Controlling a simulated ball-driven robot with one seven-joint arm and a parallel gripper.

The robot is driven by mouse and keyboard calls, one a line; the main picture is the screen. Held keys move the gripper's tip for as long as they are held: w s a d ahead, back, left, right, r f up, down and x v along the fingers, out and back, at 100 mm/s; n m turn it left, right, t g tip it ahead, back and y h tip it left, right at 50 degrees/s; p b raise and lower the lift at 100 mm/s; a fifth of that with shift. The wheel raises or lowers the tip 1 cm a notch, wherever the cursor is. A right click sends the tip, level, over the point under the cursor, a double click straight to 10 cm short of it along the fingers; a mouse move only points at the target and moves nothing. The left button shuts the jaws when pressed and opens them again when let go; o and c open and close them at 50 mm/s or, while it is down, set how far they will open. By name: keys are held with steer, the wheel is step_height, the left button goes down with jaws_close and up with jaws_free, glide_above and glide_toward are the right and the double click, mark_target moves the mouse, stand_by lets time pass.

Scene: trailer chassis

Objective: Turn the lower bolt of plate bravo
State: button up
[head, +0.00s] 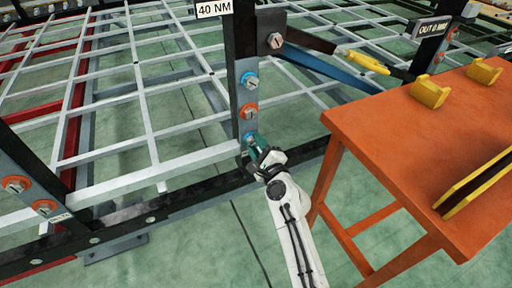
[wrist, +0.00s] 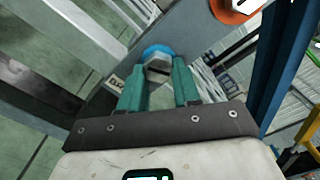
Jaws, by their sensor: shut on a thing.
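An upright grey plate (head: 248,97) on the dark post under a "40 NM" sign carries a bolt with a blue washer (head: 249,80), one with an orange washer (head: 249,112) and a lowest bolt. In the wrist view the lowest bolt (wrist: 158,69) has a grey slotted head and a blue washer (wrist: 157,51). My gripper (head: 255,146) is at this bolt. In the wrist view the teal fingers (wrist: 159,80) are shut on its head, one on each side. A small label (wrist: 117,82) beside it is partly hidden, so its name cannot be read.
An orange table (head: 400,125) with yellow brackets (head: 430,92) stands close right of my arm. A yellow-handled tool (head: 363,62) is beyond its back edge. Another plate (head: 28,196) with orange-washer bolts is at the left. A grey-white grid frame (head: 145,110) lies behind the post.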

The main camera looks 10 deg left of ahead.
steer(key=n+b, duration=0.1)
steer(key=n, duration=0.4)
steer(key=shift+r+n+b, duration=0.15)
steer(key=shift+n+b, duration=0.15)
steer(key=shift+b, duration=0.05)
steer(key=n+b, duration=0.2)
steer(key=n, duration=0.3)
steer(key=shift+a+r, duration=0.1)
steer(key=n+b, duration=0.2)
steer(key=n, duration=0.4)
steer(key=n+b, duration=0.1)
steer(key=n, duration=0.1)
steer(key=n+b, duration=0.1)
steer(key=n, duration=0.2)
steer(key=shift+s+a+r+n, duration=0.15)
steer(key=shift+a+r+n, duration=0.05)
steer(key=shift+n, duration=0.1)
steer(key=o, duration=1.1)
steer(key=shift+c, duration=0.2)
steer(key=shift+d, duration=0.1)
